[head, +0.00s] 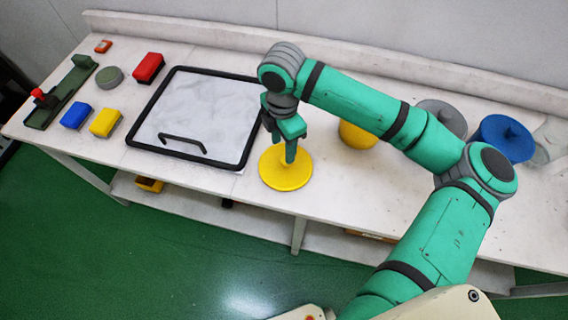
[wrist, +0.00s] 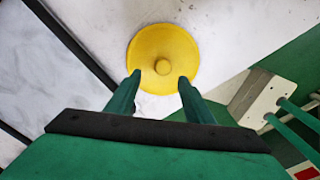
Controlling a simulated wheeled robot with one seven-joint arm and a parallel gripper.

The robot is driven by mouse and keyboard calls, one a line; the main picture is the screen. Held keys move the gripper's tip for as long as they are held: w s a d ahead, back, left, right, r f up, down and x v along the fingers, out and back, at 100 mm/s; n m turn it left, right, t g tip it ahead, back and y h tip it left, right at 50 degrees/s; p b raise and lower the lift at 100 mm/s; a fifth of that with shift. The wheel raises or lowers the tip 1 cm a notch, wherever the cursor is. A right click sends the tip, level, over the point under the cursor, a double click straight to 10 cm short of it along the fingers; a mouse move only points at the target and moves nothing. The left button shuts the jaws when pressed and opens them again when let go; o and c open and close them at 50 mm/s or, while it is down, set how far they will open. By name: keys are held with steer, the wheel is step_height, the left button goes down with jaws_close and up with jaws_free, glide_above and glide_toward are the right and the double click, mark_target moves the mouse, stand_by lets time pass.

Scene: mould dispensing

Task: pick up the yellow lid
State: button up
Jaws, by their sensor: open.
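The yellow lid (head: 286,178) is a flat round disc lying on the white table near its front edge. In the wrist view the lid (wrist: 146,50) shows a round knob (wrist: 162,67) near its middle. My gripper (head: 290,157) points down over the lid in the head view. In the wrist view my gripper (wrist: 159,78) is open, with one finger on each side of the knob in the picture. I cannot tell how much height lies between the fingertips and the lid. In the head view the knob is hidden by the gripper.
A black-framed tray (head: 240,157) lies just left of the lid. A yellow container (head: 357,135) stands behind my arm, with a grey lidded container (head: 445,116) and a blue one (head: 503,139) to the right. Red (head: 149,67), blue (head: 76,115) and yellow (head: 106,122) blocks lie at left.

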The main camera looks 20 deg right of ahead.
steer(key=shift+s+d+f, duration=0.1)
steer(key=shift+d+f, duration=0.05)
steer(key=shift+f, duration=0.4)
steer(key=shift+s+d+f, duration=0.1)
steer(key=shift+s+f, duration=0.05)
steer(key=shift+f, duration=2.1)
jaws_close()
